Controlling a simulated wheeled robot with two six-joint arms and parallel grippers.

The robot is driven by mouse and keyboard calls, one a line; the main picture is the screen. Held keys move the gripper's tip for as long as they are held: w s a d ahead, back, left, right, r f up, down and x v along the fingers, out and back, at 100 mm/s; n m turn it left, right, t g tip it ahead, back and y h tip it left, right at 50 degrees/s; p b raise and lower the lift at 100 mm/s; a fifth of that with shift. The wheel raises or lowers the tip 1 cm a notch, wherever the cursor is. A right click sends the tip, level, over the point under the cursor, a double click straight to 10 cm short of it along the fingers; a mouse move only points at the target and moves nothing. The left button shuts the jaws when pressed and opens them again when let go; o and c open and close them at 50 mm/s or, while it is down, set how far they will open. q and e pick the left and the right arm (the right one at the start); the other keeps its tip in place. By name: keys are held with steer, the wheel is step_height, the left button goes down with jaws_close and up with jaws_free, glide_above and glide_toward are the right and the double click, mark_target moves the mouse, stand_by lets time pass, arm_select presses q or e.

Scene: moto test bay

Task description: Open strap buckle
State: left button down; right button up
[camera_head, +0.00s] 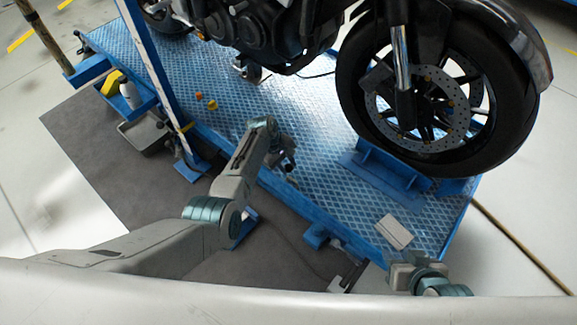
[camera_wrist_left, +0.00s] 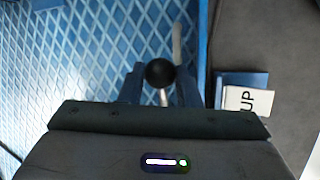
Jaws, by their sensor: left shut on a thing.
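My left gripper (camera_head: 287,163) is over the near edge of the blue lift platform (camera_head: 225,105). In the left wrist view, a round black knob (camera_wrist_left: 160,73) on a thin light stem sits between the fingers of the left gripper (camera_wrist_left: 160,88), which is shut on it. A narrow grey bar (camera_wrist_left: 177,42) stands just beyond the knob. I cannot make out a strap or buckle clearly in either view. My right gripper (camera_head: 402,275) is low at the right, beside the platform's near corner; its jaws are too unclear to judge.
A motorcycle front wheel (camera_head: 440,85) rests in a blue wheel chock (camera_head: 385,172). A white block (camera_head: 394,231) lies on the platform. A blue post (camera_head: 152,65) and grey tray (camera_head: 145,133) are at left.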

arm_select(q)
steer(key=shift+w+a+r+g+h+b, duration=0.25)
steer(key=shift+r+g+h, duration=0.1)
steer(key=shift+h, duration=0.1)
steer(key=shift+w+a+r+g+h+b, duration=0.15)
steer(key=shift+a+r+g+h, duration=0.1)
steer(key=shift+r+h, duration=0.15)
steer(key=shift+w+a+r+g+h+b, duration=0.2)
steer(key=shift+a+r+g+h+b, duration=0.15)
steer(key=shift+r+g+h+b, duration=0.3)
arm_select(e)
steer(key=shift+w+a+f+m+t+y, duration=0.35)
steer(key=shift+a+f+t, duration=0.15)
steer(key=shift+t, duration=0.3)
arm_select(q)
steer(key=shift+f, duration=0.1)
